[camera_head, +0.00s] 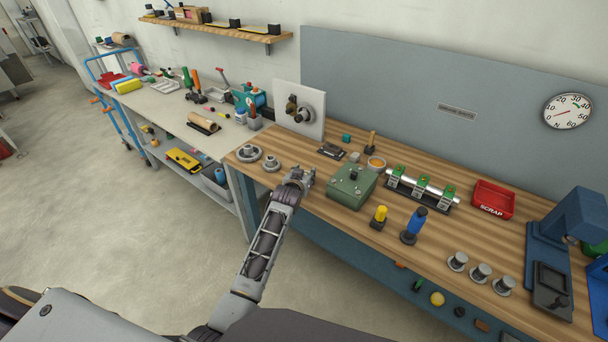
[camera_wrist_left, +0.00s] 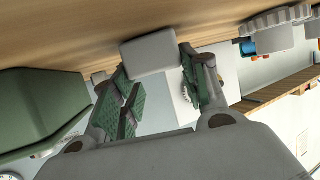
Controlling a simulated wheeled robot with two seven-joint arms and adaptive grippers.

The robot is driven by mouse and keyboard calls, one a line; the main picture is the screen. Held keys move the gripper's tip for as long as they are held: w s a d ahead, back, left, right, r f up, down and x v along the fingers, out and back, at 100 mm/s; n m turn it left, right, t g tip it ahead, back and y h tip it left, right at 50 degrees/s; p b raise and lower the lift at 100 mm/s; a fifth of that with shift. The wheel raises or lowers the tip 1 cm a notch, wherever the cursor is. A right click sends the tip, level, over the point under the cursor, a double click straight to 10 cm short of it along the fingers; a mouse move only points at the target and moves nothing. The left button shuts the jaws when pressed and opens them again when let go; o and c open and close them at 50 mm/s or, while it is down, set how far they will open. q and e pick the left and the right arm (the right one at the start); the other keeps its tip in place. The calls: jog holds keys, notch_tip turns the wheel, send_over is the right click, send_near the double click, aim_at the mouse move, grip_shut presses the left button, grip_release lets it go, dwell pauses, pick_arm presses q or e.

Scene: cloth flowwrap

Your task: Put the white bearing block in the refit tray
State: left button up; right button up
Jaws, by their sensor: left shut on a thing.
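My left gripper (camera_head: 301,177) is over the left end of the wooden bench, beside the green box (camera_head: 352,184). In the left wrist view the left gripper (camera_wrist_left: 151,68) is shut on a pale block, the white bearing block (camera_wrist_left: 149,53), held between its fingertips near the wooden top. I cannot tell whether the block touches the wood. In the head view the block is not clearly distinguishable at the gripper. No tray labelled refit can be read; a small dark tray (camera_head: 331,151) lies behind the green box. My right gripper is not in view.
A white panel with a fixture (camera_head: 312,96) stands behind. A red SCRAP bin (camera_head: 493,199), a rail with green clamps (camera_head: 422,188) and a blue-handled tool (camera_head: 414,226) are to the right. Bare wood shows at the front.

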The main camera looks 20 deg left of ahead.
pick_arm(q)
jog(key=shift+f, duration=0.1)
jog(key=o, duration=1.2)
jog(key=shift+o, duration=0.2)
jog(key=shift+s+r, duration=0.2)
jog(key=shift+r, duration=0.05)
jog(key=v, duration=1.1)
jog(key=shift+s, duration=0.25)
jog(key=shift+r, duration=0.15)
